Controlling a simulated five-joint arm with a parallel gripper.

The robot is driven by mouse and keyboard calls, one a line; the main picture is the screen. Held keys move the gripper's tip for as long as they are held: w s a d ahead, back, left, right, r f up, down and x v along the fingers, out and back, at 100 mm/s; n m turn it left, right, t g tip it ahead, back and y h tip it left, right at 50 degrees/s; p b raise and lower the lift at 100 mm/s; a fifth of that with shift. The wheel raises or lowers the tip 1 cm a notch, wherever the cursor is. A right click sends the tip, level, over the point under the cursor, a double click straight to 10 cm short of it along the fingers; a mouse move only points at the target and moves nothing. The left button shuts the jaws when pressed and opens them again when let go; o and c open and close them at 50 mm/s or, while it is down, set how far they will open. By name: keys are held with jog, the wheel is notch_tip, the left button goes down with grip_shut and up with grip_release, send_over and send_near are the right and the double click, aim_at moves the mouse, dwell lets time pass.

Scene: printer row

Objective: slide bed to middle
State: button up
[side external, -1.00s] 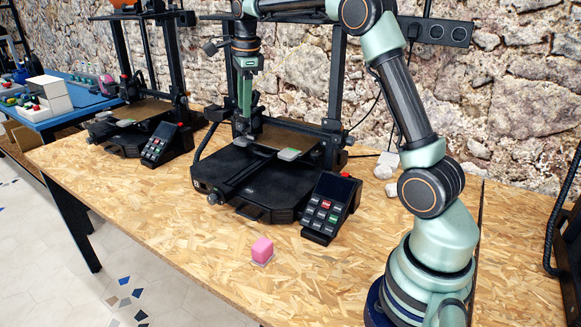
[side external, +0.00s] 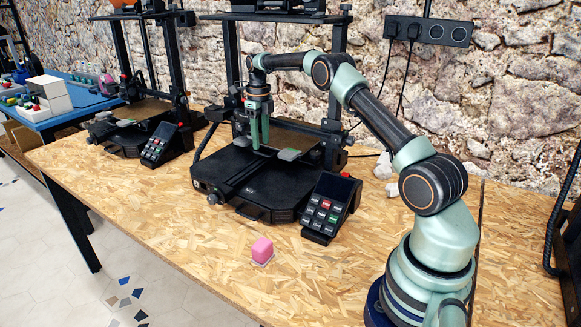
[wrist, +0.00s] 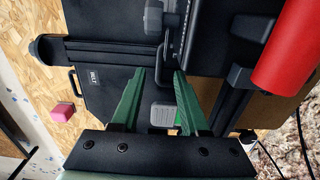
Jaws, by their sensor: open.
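The bed (side external: 296,137) is a brown plate at the back of the black printer, under its frame. A grey tab (side external: 289,154) sticks out at its front edge and also shows in the wrist view (wrist: 163,115). My gripper (side external: 260,148) has two green fingers pointing down over the printer, left of the tab and close to the bed's front edge. In the wrist view my gripper (wrist: 160,72) has its fingers apart with nothing held between the tips. Whether the fingers touch the bed or tab cannot be told.
The printer base (side external: 249,180) has a dark rail along its middle. A keypad box (side external: 329,207) stands at its front right. A pink block (side external: 262,250) lies on the wooden table in front. A second printer (side external: 140,125) stands to the left. The front table area is mostly clear.

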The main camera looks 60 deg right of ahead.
aim_at(261, 153)
jog(key=shift+f, duration=1.6)
jog(key=shift+c, duration=0.2)
grip_shut()
jog(key=shift+r, duration=0.1)
